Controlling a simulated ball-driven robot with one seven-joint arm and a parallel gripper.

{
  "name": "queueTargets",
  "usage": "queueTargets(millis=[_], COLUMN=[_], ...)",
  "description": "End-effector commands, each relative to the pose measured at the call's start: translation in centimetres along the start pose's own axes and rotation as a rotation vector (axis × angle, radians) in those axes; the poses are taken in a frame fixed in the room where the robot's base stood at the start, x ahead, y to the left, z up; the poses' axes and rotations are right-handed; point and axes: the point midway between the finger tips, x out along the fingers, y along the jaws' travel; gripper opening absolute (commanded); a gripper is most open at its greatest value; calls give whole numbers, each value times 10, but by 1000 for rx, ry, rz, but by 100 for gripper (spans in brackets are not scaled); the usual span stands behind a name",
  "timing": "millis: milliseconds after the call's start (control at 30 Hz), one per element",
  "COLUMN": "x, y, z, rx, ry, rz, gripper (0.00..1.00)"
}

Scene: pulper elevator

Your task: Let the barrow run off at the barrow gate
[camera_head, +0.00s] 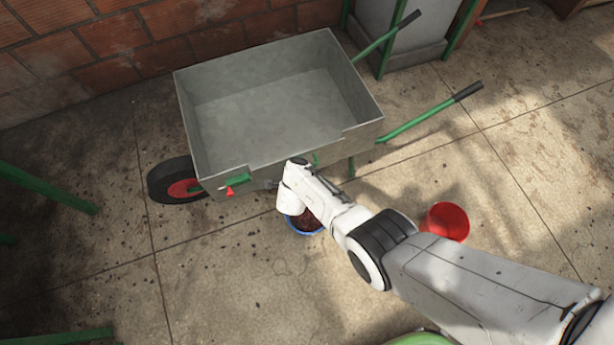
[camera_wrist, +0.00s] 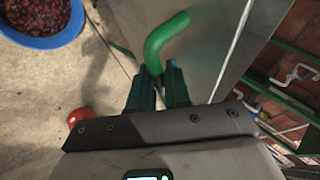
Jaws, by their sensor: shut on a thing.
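The grey metal barrow (camera_head: 275,100) stands upright by the brick wall. Its tray looks empty inside, and its near wall has a lower section in the middle. A green bar (camera_head: 240,180) with a red tip (camera_head: 229,191) sits on that wall at the left. In the wrist view my gripper (camera_wrist: 160,80) is shut on a bent green handle (camera_wrist: 160,42) beside the barrow's grey side (camera_wrist: 205,25). In the head view my wrist hides most of this spot. A blue basin (camera_wrist: 58,39) of dark red fruit stands on the floor below, partly hidden by my arm in the head view (camera_head: 291,229).
The barrow's wheel (camera_head: 172,180) is at the left; its green, black-gripped handles (camera_head: 430,113) point right. A red bucket (camera_head: 446,222) stands to the right of my arm. Green legs (camera_head: 48,188) stand at the left edge. The floor at lower left is mostly clear.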

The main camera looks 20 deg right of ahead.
Motion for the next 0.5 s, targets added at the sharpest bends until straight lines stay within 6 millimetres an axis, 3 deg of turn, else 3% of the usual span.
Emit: queueTargets(millis=[500], x=[8], y=[-17], z=[4], rx=[-1], ry=[-1], rz=[-3], gripper=[0])
